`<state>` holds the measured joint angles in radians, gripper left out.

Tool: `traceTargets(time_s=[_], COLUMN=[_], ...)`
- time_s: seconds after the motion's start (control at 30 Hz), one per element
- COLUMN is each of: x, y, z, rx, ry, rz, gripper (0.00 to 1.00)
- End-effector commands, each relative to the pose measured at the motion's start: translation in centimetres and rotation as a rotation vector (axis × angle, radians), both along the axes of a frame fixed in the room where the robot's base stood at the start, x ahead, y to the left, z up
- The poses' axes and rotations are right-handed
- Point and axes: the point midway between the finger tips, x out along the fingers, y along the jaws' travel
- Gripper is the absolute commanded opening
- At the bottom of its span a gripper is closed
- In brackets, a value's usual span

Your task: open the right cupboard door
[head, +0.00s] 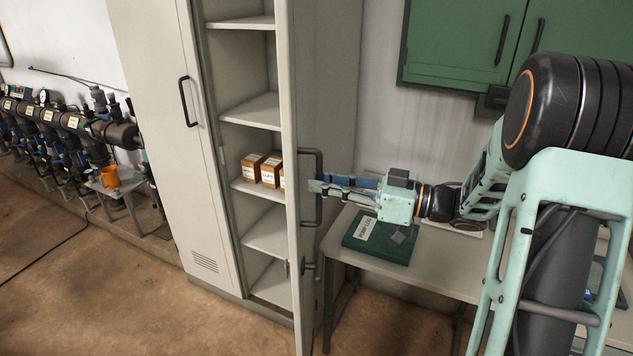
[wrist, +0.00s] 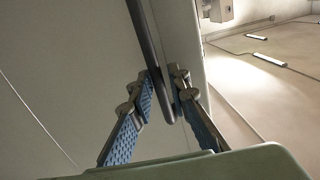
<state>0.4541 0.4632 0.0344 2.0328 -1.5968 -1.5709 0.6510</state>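The right cupboard door (head: 290,120) stands swung wide open, seen nearly edge-on in the head view, with shelves showing beside it. Its dark bar handle (head: 320,215) is on the face towards my arm. My gripper (head: 314,185) reaches in from the right at the handle's middle. In the wrist view the handle (wrist: 145,35) runs between the two fingertips (wrist: 164,80), one on each side and close to it, so the gripper looks shut on the bar. The closed left door (head: 160,110) has its own dark handle.
Small brown boxes (head: 262,169) sit on a middle shelf. A table (head: 455,260) with a green case (head: 385,240) stands under my forearm, close to the open door. A green wall cabinet (head: 460,45) hangs behind. Pipes and an orange mug (head: 110,177) are at left. Floor in front is clear.

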Motion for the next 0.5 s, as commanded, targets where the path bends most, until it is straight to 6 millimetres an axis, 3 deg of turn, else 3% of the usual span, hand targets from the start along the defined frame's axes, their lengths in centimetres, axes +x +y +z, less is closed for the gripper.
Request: traceTargets(time_s=[0.3,0.5], x=[-2.7,-3.8], y=[-6.3,-8.7], z=[0.0,0.0], rx=[-0.001,0.0], ry=[0.001,0.001], rz=[-0.002,0.001], gripper=[0.16,0.16])
